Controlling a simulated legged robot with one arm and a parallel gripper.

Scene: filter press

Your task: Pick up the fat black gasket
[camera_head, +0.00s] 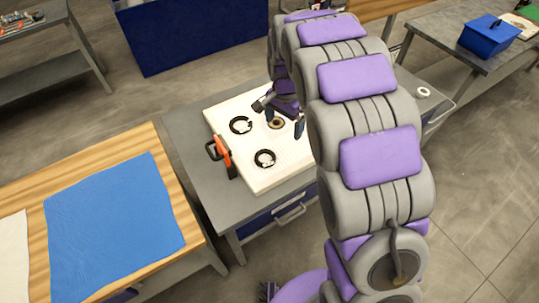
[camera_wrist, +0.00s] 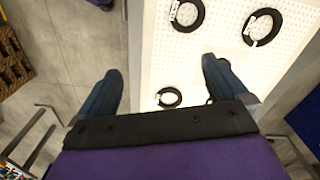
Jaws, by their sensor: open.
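Two black rings lie flat on a white perforated board (camera_head: 290,172) in the head view: one at the upper left (camera_head: 233,121) and one lower down (camera_head: 257,161), which looks a little thicker. A brownish ring (camera_head: 277,124) lies beneath my gripper (camera_head: 281,115). In the wrist view, three dark rings show on the board: an upper middle ring (camera_wrist: 199,14), an upper right ring (camera_wrist: 276,27) and a smaller one (camera_wrist: 163,104) between my fingers' lines. White tags show by them. I cannot tell surely which is the fat gasket. My gripper (camera_wrist: 163,66) is open and empty, above the board.
The board lies on a grey table (camera_head: 192,158). An orange and black tool (camera_head: 222,156) stands at the board's left edge. A white ring (camera_head: 423,92) lies on the table's right part. A wooden table with a blue cloth (camera_head: 112,215) is at left.

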